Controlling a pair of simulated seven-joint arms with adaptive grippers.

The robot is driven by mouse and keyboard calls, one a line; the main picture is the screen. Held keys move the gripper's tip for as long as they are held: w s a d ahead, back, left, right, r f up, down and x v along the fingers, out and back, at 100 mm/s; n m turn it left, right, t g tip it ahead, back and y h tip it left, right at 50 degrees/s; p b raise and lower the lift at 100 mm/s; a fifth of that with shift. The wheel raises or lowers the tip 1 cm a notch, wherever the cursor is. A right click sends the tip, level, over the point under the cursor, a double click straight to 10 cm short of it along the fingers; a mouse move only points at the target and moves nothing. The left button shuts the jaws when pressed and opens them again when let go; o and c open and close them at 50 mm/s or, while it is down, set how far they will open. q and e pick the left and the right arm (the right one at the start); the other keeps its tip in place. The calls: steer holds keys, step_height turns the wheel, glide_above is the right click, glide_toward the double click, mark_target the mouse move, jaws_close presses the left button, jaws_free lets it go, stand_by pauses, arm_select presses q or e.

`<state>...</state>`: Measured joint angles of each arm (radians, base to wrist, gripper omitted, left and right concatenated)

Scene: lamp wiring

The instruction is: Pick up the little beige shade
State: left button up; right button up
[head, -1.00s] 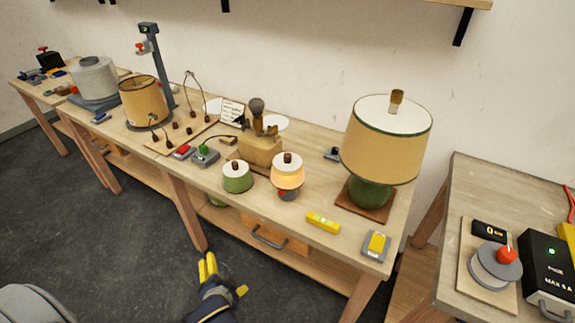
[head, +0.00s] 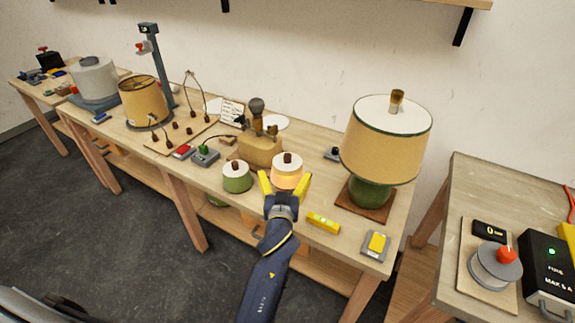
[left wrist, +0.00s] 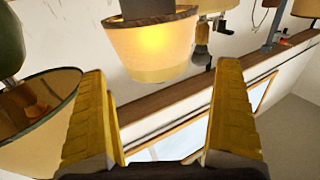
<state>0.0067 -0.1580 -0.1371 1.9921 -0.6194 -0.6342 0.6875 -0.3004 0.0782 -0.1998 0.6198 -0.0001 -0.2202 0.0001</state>
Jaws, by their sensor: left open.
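The little beige shade (head: 287,171) glows warm, with a white top and a dark brown knob. It stands near the front edge of the workbench, right of a small green pot-shaped piece. My left gripper (head: 284,182) is open, its yellow fingers on either side of the shade's near side in the head view. In the left wrist view the lit shade (left wrist: 152,48) is ahead of the open fingers (left wrist: 160,120), apart from them, and appears upside down. The shade's lower part and base are hidden behind the gripper in the head view. My right gripper is not in view.
A large lamp (head: 385,140) with a beige shade and green base stands to the right. The green piece (head: 237,177) is close on the left. A wooden block with tools (head: 260,150) is behind. A yellow level (head: 323,223) lies right of my gripper.

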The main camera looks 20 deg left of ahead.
mark_target(287, 164)
arm_select(q)
steer(key=w, duration=0.3)
steer(key=shift+r, duration=0.35)
steer(key=shift+x, duration=1.25)
steer(key=shift+c, duration=0.2)
steer(key=c, duration=1)
step_height(287, 164, up, 10)
steer(key=shift+f, duration=0.1)
steer(key=s+r+m+h, duration=0.1)
steer(key=s+r+h, duration=0.1)
steer(key=s+r, duration=0.3)
steer(key=shift+s+a+f+m+t+h, duration=0.15)
steer(key=shift+s+f+m+h, duration=0.2)
steer(key=shift+s+f, duration=2.1)
steer(key=shift+s+a+f+m+t+h, duration=0.15)
steer(key=shift+s+f+h, duration=0.3)
steer(key=shift+s+f, duration=2)
steer(key=shift+s+f+m+t+h, duration=0.1)
steer(key=shift+s+f+m+h, duration=0.6)
steer(key=shift+s, duration=3.05)
